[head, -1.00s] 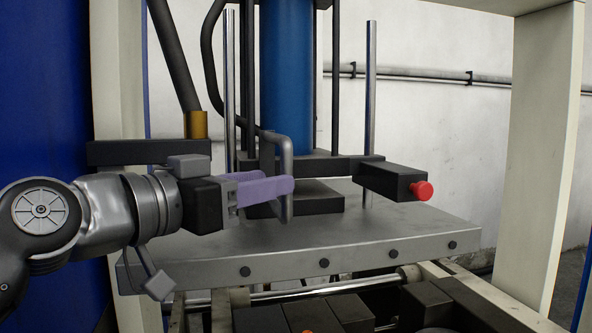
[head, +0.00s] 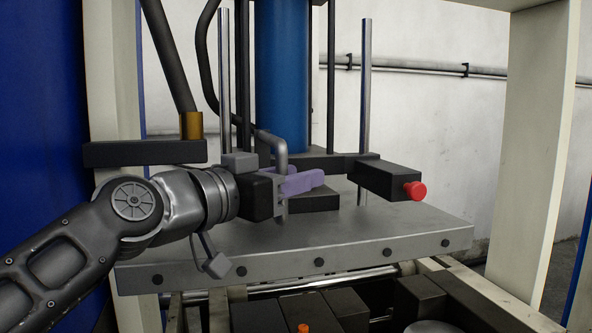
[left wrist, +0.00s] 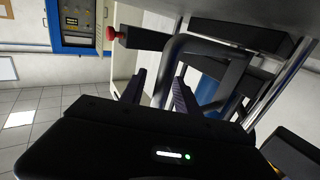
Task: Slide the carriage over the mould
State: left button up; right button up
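A dark carriage frame (head: 385,177) with a blue cylinder (head: 283,75) stands above a thick grey plate (head: 330,238). A grey bent handle (head: 281,148) is on its front. My left gripper (head: 303,182), with purple fingers in the head view, reaches in from the left with its fingers past the handle. In the left wrist view the handle (left wrist: 160,92) runs between the two fingers (left wrist: 160,92), with gaps visible, so the gripper is open around it. I cannot make out the mould for certain; dark blocks (head: 328,311) lie below the plate's front edge. My right gripper is not in view.
A red button (head: 415,190) sticks out at the carriage's right. Chrome posts (head: 365,100) rise behind. Cream press columns (head: 530,140) stand at both sides. A dark bar (head: 140,153) lies above my left arm. A blue control box (left wrist: 75,22) shows in the left wrist view.

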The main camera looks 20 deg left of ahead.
pick_arm(q)
jog(key=shift+w, duration=0.15)
jog(key=shift+c, duration=0.4)
grip_shut()
dwell(1.0)
